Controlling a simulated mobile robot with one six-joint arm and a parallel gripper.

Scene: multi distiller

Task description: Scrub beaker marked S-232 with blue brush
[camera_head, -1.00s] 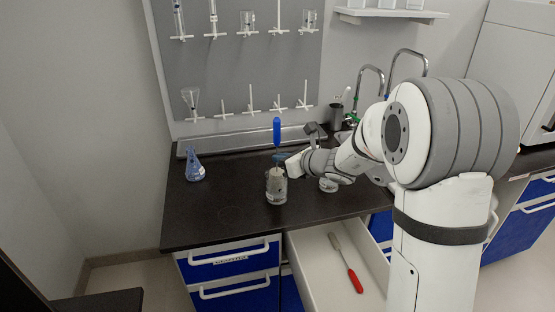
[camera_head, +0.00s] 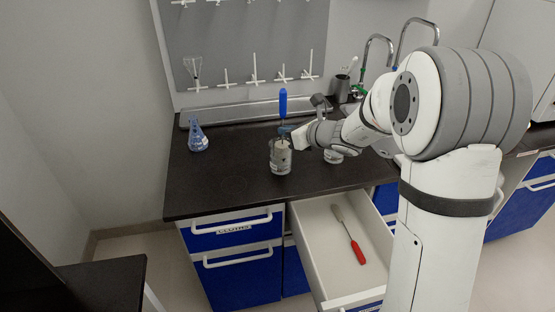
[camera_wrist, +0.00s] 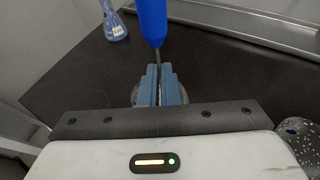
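The blue-handled brush (camera_head: 283,103) stands upright with its handle up and its lower end down in a glass beaker (camera_head: 280,159) on the dark bench. The beaker looks greyish inside, and I cannot read any marking on it. My gripper (camera_head: 289,130) comes from the right, just above the beaker's rim. In the wrist view my gripper's blue fingers (camera_wrist: 159,88) are closed around the brush's thin shaft, below the blue handle (camera_wrist: 153,22). The beaker is mostly hidden behind the fingers there.
A blue patterned flask (camera_head: 198,139) stands at the bench's left. A low glass vessel (camera_head: 334,157) stands right of the beaker, under my arm. An open drawer (camera_head: 318,214) below holds a red-handled brush (camera_head: 349,235). A pegboard (camera_head: 245,45) rises behind; taps and a cup are at right.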

